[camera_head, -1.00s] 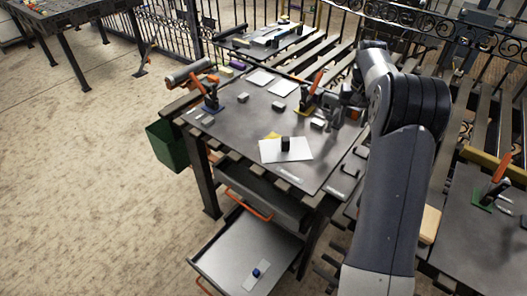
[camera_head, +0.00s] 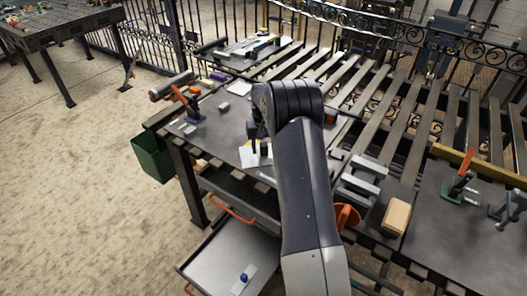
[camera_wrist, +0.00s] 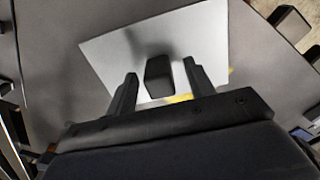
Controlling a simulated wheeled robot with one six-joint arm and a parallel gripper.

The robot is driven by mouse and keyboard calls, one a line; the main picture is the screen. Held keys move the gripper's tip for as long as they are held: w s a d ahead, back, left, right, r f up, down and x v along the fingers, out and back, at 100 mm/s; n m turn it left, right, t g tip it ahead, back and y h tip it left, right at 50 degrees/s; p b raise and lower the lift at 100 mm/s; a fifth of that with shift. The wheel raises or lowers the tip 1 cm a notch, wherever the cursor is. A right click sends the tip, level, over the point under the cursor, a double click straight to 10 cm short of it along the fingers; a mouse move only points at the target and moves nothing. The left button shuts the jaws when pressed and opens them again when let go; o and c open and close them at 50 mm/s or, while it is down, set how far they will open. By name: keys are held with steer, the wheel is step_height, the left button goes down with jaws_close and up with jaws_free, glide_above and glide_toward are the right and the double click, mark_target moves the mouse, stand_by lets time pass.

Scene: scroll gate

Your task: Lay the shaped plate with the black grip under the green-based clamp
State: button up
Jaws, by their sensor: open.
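The pale plate (camera_head: 248,159) lies on the dark table, mostly hidden by my arm in the head view. In the wrist view the plate (camera_wrist: 105,48) shows with its upright black grip (camera_wrist: 158,76). My gripper (camera_wrist: 160,84) is open, its fingers on either side of the black grip with gaps visible; the head view shows my gripper (camera_head: 259,146) low over the plate. The green-based clamp (camera_head: 461,181), with an orange handle, stands on a separate dark table at the right.
An orange clamp (camera_head: 190,103) stands at the table's left. A yellow piece (camera_wrist: 180,98) shows at the plate's edge. An open drawer (camera_head: 215,270) holds a blue-gripped plate (camera_head: 243,279). A wooden block (camera_head: 396,217) and metal blocks (camera_head: 358,181) lie between the tables.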

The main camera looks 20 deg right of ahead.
steer(key=shift+f, duration=0.25)
steer(key=shift+c, duration=0.4)
jaws_close()
steer(key=shift+r, duration=0.1)
